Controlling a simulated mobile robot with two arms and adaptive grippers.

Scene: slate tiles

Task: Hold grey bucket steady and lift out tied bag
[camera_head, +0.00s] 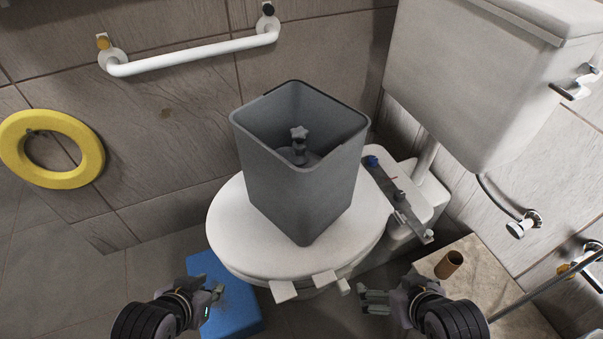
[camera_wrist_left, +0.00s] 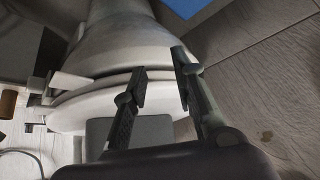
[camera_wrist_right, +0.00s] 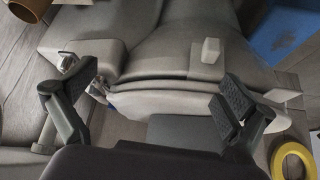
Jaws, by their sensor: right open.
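The grey bucket (camera_head: 305,195) stands upright on the closed toilet lid (camera_head: 230,225). The dark tied bag (camera_head: 299,152) sits low inside it, its knot pointing up; the walls hide its lower part. My left gripper (camera_head: 212,293) is in front of the toilet at the lower left, apart from the bucket. In the left wrist view its fingers (camera_wrist_left: 160,70) are apart with nothing between them. My right gripper (camera_head: 368,302) is at the lower right, apart from the bucket. In the right wrist view its fingers (camera_wrist_right: 155,88) are wide apart and empty.
A spirit level (camera_head: 398,198) lies behind the lid, beside the cistern (camera_head: 475,80). A blue block (camera_head: 228,298) is on the floor near my left gripper. A white grab rail (camera_head: 190,55) and yellow ring (camera_head: 85,165) are at the left.

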